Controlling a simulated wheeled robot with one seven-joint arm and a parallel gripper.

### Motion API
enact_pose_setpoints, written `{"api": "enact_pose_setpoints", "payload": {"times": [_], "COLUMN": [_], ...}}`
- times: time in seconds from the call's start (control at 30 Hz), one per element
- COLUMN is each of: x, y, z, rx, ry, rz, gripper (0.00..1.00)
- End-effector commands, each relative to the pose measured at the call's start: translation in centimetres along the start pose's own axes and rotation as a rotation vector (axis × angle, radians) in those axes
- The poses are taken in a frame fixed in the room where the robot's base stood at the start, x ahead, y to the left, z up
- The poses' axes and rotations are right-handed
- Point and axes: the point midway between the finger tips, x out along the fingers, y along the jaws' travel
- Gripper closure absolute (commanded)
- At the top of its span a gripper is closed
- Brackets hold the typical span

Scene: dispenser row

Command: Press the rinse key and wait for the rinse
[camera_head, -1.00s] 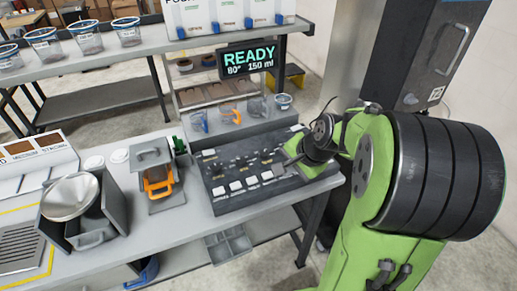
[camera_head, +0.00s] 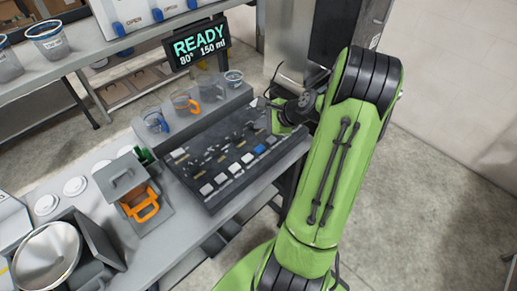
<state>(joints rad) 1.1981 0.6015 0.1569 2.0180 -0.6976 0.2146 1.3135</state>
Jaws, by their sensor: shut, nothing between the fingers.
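The dark key panel (camera_head: 215,150) lies on the bench, with a row of keys along its front edge. Most are white, such as this white key (camera_head: 220,178); one is a blue key (camera_head: 260,149) near the right end. The key labels are too small to read, so I cannot tell which is the rinse key. The display (camera_head: 200,43) reads READY, 80°, 150 ml. My gripper (camera_head: 275,118) is over the far right end of the panel, shut and empty. Its fingertips are small and partly hidden; I cannot tell whether they touch anything.
Cups, one with an orange handle (camera_head: 185,102) and one with a blue handle (camera_head: 155,122), stand behind the panel. An orange-handled container (camera_head: 140,205) and a metal bowl (camera_head: 45,255) stand to the left. A dark cabinet (camera_head: 340,35) rises behind my arm.

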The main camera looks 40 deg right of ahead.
Motion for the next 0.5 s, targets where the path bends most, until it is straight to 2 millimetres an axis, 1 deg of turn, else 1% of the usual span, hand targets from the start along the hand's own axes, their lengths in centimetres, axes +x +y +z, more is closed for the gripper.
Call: {"api": "enact_pose_setpoints", "payload": {"times": [0.03,0.2,0.4,0.5], "x": [0.9,2.7,4.7,5.3], "y": [0.7,2.0,3.5,4.0], "z": [-0.7,-2.0,-3.4,-3.9], "rx": [0.001,0.000,0.001,0.001], "ry": [0.001,0.001,0.000,0.000], "rz": [0.000,0.001,0.002,0.002], "gripper": [1.00,1.00,1.00,1.00]}}
